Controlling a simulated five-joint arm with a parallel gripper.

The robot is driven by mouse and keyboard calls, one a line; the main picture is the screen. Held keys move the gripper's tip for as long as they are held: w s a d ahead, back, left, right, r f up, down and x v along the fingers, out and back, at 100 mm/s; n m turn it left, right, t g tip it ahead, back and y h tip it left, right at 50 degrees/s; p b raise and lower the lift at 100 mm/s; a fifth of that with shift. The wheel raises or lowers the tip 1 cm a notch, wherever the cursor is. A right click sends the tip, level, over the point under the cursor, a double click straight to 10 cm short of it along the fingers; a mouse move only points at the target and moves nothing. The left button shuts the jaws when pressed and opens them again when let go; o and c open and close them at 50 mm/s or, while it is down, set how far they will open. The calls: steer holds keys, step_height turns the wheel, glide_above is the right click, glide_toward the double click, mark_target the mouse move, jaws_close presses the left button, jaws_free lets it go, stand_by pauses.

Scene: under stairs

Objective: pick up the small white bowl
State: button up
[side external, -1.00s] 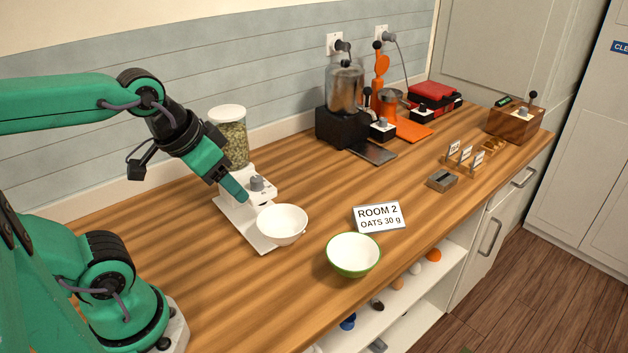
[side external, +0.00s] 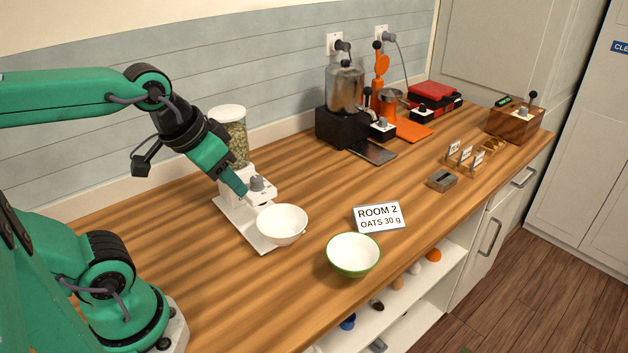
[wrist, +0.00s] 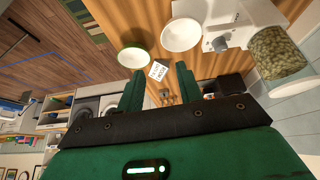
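The small white bowl (side external: 282,224) sits upright at the front end of the white base of the oat dispenser (side external: 262,196). It also shows at the top of the wrist view (wrist: 181,35), empty. My gripper (side external: 241,190) is above and to the left of the bowl in the side view, close to the dispenser's knob, and is not touching the bowl. In the wrist view my gripper (wrist: 159,72) has its two fingers apart with nothing held between them. A second white bowl with a green outside (side external: 353,255) stands on the counter to the right.
A sign reading ROOM 2, OATS 30 g (side external: 379,217) stands behind the green bowl. The dispenser's clear jar (side external: 235,140) rises beside my gripper. The counter's middle is clear.

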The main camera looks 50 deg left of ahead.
steer(key=w+n, duration=0.1)
steer(key=n+g, duration=1)
steer(key=n, duration=0.4)
glide_above(303, 213)
steer(key=w, duration=0.3)
step_height(303, 213, down, 15)
steer(key=shift+x, duration=3.95)
steer(key=shift+s+r, duration=0.1)
steer(key=shift+s, duration=0.05)
jaws_close()
